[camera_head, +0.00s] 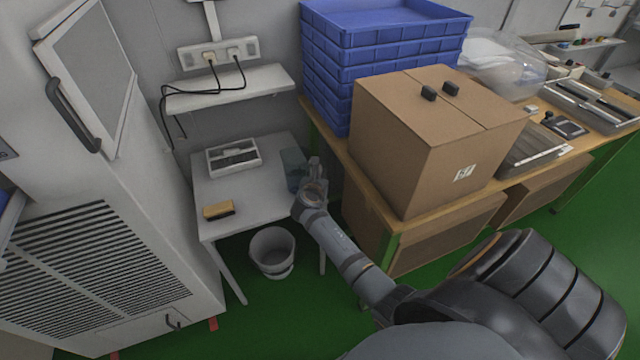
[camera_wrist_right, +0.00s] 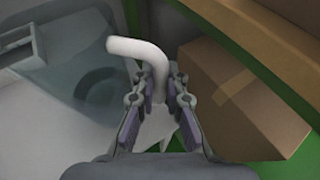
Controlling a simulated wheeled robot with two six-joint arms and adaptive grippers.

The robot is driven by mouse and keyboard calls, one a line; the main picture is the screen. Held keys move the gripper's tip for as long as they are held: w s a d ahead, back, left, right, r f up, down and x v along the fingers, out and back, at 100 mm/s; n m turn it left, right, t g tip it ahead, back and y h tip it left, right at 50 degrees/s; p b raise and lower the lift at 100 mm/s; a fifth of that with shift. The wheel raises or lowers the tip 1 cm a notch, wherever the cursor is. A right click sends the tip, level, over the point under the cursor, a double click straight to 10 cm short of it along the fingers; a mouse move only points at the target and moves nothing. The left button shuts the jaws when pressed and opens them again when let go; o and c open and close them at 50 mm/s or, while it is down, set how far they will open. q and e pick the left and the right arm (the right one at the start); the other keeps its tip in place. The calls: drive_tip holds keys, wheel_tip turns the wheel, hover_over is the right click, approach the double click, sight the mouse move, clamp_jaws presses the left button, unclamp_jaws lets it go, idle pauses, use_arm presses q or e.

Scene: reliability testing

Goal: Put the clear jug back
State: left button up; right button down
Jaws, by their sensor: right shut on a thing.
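The clear jug (camera_head: 292,165) is bluish and see-through, at the right edge of the small white table (camera_head: 207,185) in the head view. In the right wrist view the jug (camera_wrist_right: 85,85) fills the left side, and its pale curved handle (camera_wrist_right: 130,47) reaches between the fingers. My right gripper (camera_head: 315,168) is just right of the jug, at the table's right edge. In the wrist view the right gripper (camera_wrist_right: 157,88) is shut on the handle. I cannot tell whether the jug's base touches the table. My left gripper is not in view.
A grey-white tray (camera_head: 233,157) and a yellow-brown brush (camera_head: 219,210) lie on the white table. A white bin (camera_head: 272,250) stands below its front. A cardboard box (camera_head: 430,135) and stacked blue crates (camera_head: 390,25) stand close on the right. A wall shelf (camera_head: 230,90) hangs above.

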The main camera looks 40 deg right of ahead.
drive_tip(key=shift+f, duration=0.45)
drive_tip(key=shift+r, duration=0.2)
drive_tip(key=shift+f, duration=0.15)
drive_tip(key=c, duration=1.7)
unclamp_jaws()
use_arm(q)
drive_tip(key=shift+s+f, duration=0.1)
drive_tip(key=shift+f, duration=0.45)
use_arm(e)
drive_tip(key=o, duration=0.3)
use_arm(q)
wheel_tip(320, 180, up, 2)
drive_tip(key=shift+p, duration=1.05)
use_arm(e)
drive_tip(key=v, duration=1.2)
